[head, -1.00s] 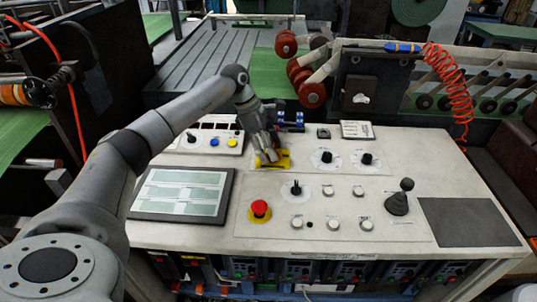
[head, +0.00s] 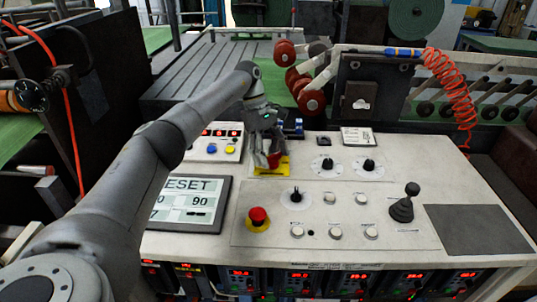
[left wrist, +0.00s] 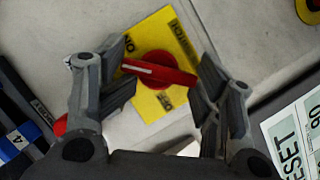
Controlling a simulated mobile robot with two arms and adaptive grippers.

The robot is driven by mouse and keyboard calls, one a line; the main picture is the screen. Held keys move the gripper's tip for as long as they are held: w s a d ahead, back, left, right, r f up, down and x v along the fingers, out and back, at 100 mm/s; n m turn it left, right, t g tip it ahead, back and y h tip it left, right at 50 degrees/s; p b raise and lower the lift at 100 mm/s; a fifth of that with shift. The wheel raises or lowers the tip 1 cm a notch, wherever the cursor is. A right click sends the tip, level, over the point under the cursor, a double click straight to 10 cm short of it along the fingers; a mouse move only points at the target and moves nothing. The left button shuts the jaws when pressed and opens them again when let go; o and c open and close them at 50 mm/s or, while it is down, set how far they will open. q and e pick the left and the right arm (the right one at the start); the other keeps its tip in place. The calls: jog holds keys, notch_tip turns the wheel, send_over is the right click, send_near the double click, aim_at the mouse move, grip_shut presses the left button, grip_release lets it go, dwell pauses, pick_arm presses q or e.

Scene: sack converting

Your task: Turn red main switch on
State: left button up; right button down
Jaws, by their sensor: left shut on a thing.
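The red main switch (left wrist: 160,70) is a rotary handle on a yellow plate (left wrist: 150,38) in the left wrist view. Its bar lies nearly crosswise between my fingers, with a white line along its left part. The plate carries a dark SWITCH label and a label that seems to read ON. My left gripper (left wrist: 163,74) is shut on the handle, with a finger pad at each end of the bar. In the head view my left gripper (head: 268,158) comes down over the yellow plate (head: 283,168) and partly covers the red switch (head: 274,160). My right gripper is not in view.
The panel has a red emergency button (head: 258,216), black knobs (head: 369,164), a joystick (head: 404,206) and several white buttons. A screen (head: 190,200) shows RESET and numbers. A small box (head: 216,147) has lit red displays. The grey pad (head: 478,229) is clear.

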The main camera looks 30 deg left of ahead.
pick_arm(q)
jog(key=shift+d+m, duration=0.15)
jog(key=shift+m, duration=0.25)
jog(key=shift+w+r, duration=0.1)
jog(key=o, duration=1)
jog(key=shift+o, duration=0.2)
jog(key=shift+a+r, duration=0.1)
jog(key=shift+a, duration=0.1)
jog(key=v, duration=0.7)
jog(key=shift+w+r, duration=0.15)
jog(key=shift+r, duration=0.1)
